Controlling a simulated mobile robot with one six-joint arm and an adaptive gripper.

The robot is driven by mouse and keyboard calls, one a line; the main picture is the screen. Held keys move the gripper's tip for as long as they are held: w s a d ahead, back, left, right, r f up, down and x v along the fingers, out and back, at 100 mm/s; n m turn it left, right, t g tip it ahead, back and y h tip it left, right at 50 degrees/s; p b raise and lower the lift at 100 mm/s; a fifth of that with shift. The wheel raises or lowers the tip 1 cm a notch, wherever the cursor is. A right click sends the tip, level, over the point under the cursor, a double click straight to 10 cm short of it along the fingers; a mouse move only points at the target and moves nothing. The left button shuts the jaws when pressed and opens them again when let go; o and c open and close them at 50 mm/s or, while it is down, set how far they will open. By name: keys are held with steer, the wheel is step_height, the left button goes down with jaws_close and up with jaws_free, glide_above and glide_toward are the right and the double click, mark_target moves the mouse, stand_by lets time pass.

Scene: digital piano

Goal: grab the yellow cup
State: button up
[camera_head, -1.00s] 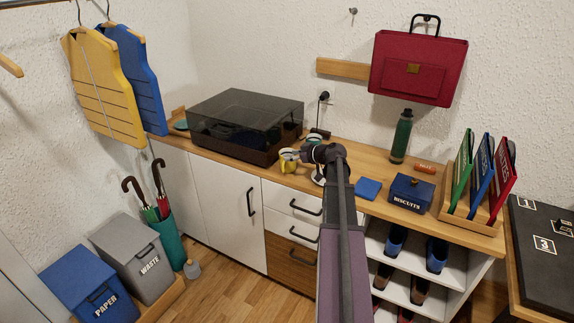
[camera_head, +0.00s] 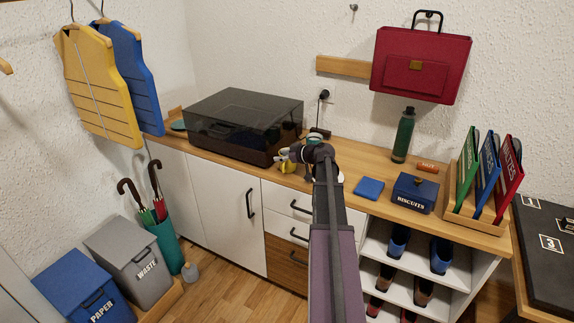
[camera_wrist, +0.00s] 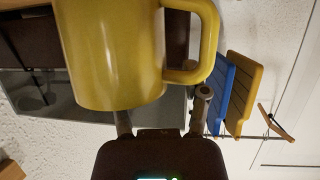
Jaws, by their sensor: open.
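The yellow cup (camera_wrist: 112,60) fills the upper left of the wrist view, close to the camera, with its handle (camera_wrist: 210,40) to the right. In the head view the yellow cup (camera_head: 288,167) is mostly hidden by my gripper (camera_head: 282,157), on the wooden counter beside the record player. My gripper (camera_wrist: 160,112) is open in the wrist view. One finger is partly hidden by the cup body; the other is near the lower side of the handle. I cannot tell whether either finger touches the cup.
The dark-lidded record player (camera_head: 243,125) stands close on the left. A partly hidden greenish item (camera_head: 312,141) is just behind my gripper. To the right are a blue square (camera_head: 369,188), a biscuits box (camera_head: 414,192) and a green bottle (camera_head: 403,135). The counter between (camera_head: 350,160) is clear.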

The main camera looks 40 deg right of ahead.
steer(key=shift+d, duration=0.1)
stand_by(0.4)
jaws_close()
